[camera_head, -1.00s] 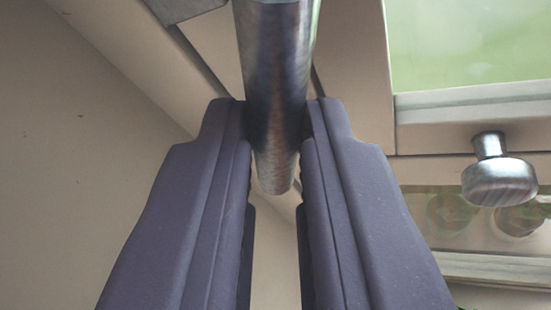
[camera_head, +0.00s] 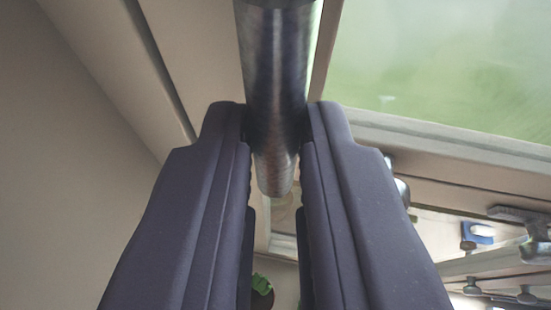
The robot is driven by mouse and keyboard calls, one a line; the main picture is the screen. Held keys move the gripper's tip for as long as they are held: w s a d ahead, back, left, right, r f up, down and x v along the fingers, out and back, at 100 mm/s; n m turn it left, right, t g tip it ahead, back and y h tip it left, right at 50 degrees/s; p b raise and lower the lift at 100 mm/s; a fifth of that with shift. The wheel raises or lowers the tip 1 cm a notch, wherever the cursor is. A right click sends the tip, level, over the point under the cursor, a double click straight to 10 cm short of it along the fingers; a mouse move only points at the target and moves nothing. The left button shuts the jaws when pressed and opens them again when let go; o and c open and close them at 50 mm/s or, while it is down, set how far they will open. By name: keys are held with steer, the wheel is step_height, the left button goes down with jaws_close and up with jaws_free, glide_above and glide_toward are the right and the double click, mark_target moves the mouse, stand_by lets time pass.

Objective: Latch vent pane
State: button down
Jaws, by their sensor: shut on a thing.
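A grey metal handle (camera_head: 276,70), a round bar, comes down from the top edge of the view. My gripper (camera_head: 276,135) is shut on it, one dark finger on each side, and the handle's rounded lower end shows between the fingers. The vent pane (camera_head: 440,60), greenish and cloudy, fills the upper right. Its pale frame (camera_head: 450,135) runs along below the glass. Where the handle joins the frame is out of view, so I cannot tell if the pane is latched.
A plain beige wall (camera_head: 60,160) fills the left side. At the lower right are metal fittings (camera_head: 525,220) and a small blue object (camera_head: 478,233). A green thing (camera_head: 261,284) shows low between my fingers. A metal knob (camera_head: 398,185) is partly hidden behind my right finger.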

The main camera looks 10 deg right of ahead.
steer(key=c, duration=1.1)
jaws_free()
steer(key=shift+s, duration=0.1)
steer(key=b+v, duration=0.1)
steer(key=v, duration=0.6)
steer(key=shift+s, duration=0.25)
